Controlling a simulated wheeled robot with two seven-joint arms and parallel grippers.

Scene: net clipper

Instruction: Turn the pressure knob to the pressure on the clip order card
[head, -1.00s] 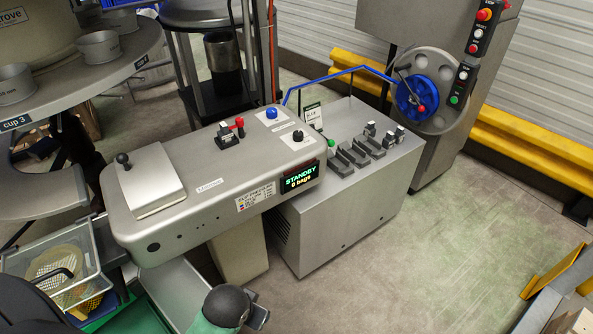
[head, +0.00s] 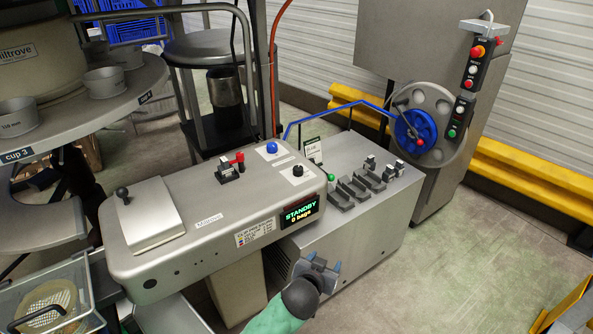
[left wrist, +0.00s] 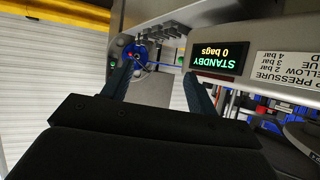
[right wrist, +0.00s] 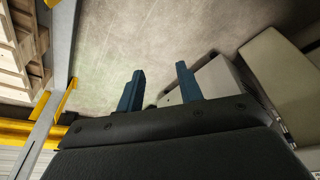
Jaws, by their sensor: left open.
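A black knob (head: 297,170) on a pale plate and a blue knob (head: 271,147) stand on top of the grey clipper console (head: 190,262). I cannot tell their labels or settings. A small white card with a green header (head: 313,149), probably the clip order card, stands behind the console; its text is too small to read. A pressure chart (head: 256,231) is on the console front and shows upside down in the left wrist view (left wrist: 285,70). My left gripper (head: 320,266) is open and empty, in front of and below the console's right end. My right gripper (right wrist: 160,85) is open and empty over the floor.
A display (head: 299,211) reads STANDBY, 0 bags. A red-handled lever (head: 238,158) stands left of the knobs. A lidded plate (head: 150,214) with a black ball handle is at the left.

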